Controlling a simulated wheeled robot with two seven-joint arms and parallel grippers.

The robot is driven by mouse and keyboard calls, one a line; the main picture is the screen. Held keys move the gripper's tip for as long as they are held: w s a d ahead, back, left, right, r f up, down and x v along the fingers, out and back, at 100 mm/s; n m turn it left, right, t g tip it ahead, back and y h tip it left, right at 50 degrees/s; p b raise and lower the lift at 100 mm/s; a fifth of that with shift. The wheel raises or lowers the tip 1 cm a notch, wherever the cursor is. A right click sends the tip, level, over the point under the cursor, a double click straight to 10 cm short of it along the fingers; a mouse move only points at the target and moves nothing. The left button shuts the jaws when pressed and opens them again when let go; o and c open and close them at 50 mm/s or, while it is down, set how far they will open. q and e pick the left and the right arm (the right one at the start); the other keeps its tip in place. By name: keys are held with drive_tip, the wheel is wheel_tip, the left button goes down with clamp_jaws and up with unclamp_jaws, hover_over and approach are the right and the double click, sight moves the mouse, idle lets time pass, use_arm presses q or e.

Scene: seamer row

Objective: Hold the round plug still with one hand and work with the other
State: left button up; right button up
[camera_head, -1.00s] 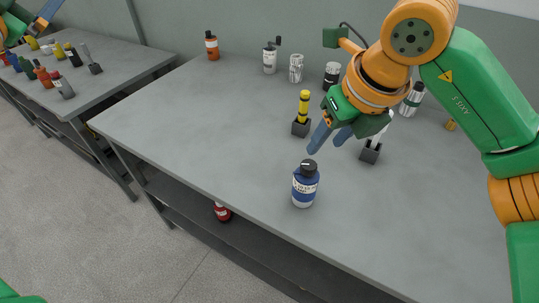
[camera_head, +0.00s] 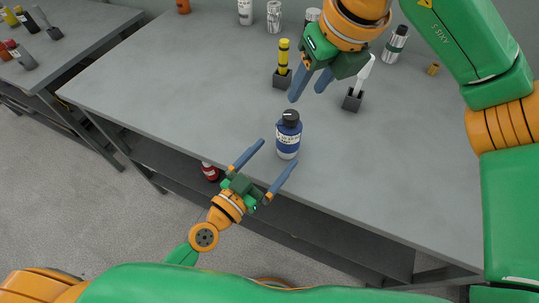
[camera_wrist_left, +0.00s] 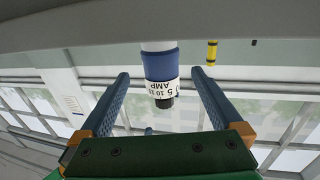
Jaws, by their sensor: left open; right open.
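A blue round piece (camera_head: 288,139) with a black knob-like top and a white label band stands upright near the table's front edge. It seems to be the round plug. In the left wrist view it appears upside down, its label (camera_wrist_left: 162,89) reading AMP. My left gripper (camera_head: 280,152) is open in front of it at the table edge. Its fingers (camera_wrist_left: 160,72) show on either side of the piece in the wrist view, with gaps, not gripping it. My right gripper (camera_head: 306,96) is open and empty above the table, just behind the piece.
Behind stand a yellow-handled tool in a dark holder (camera_head: 282,79) and a white-handled one in another holder (camera_head: 353,103). Several bottles and cans line the back, with a small orange-brown item (camera_head: 433,69) at right. The table's left part (camera_head: 165,95) is clear. A red item (camera_head: 210,172) sits on the lower shelf.

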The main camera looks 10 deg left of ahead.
sight(281, 147)
use_arm(q)
drive_tip(key=x, duration=0.6)
drive_tip(key=shift+w+d, duration=0.2)
drive_tip(key=shift+w, duration=0.15)
drive_tip(key=shift+a, duration=0.1)
drive_tip(key=shift+c, duration=0.2)
